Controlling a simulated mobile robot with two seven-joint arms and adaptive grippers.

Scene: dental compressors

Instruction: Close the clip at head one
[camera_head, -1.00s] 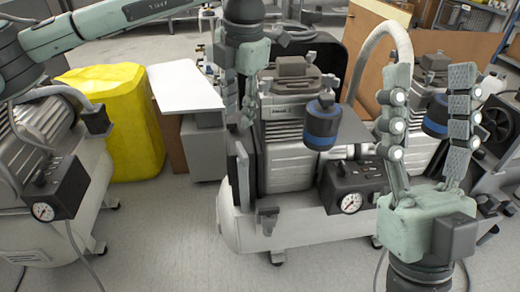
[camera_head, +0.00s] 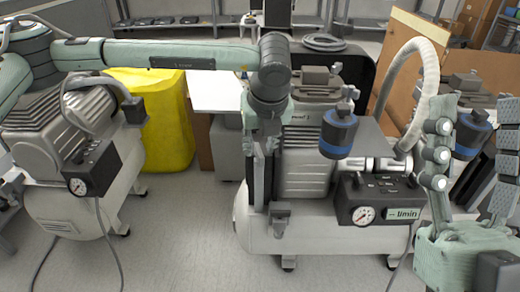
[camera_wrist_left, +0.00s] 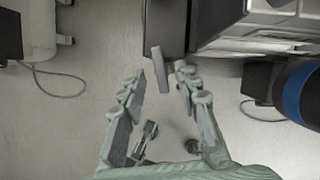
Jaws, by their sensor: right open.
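The middle compressor has a ribbed grey head (camera_head: 304,165) on a pale tank (camera_head: 320,232). My left gripper (camera_head: 262,150) points down at the head's left side, and its fingers are partly hard to make out there. In the left wrist view the left gripper (camera_wrist_left: 163,78) is open, its fingers apart. A small grey bar (camera_wrist_left: 160,63) shows near the fingertips, by the compressor's dark edge; I cannot tell whether it is the clip or whether it touches a finger. My right gripper (camera_head: 480,105) is open and empty at the right edge, fingers up.
A blue-banded dark cylinder (camera_head: 338,134) and a gauge box (camera_head: 375,202) sit on the middle compressor's right. Another compressor (camera_head: 75,145) stands at the left. A yellow wrapped bin (camera_head: 160,130) and a white board (camera_head: 217,92) are behind. The floor between the compressors is clear.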

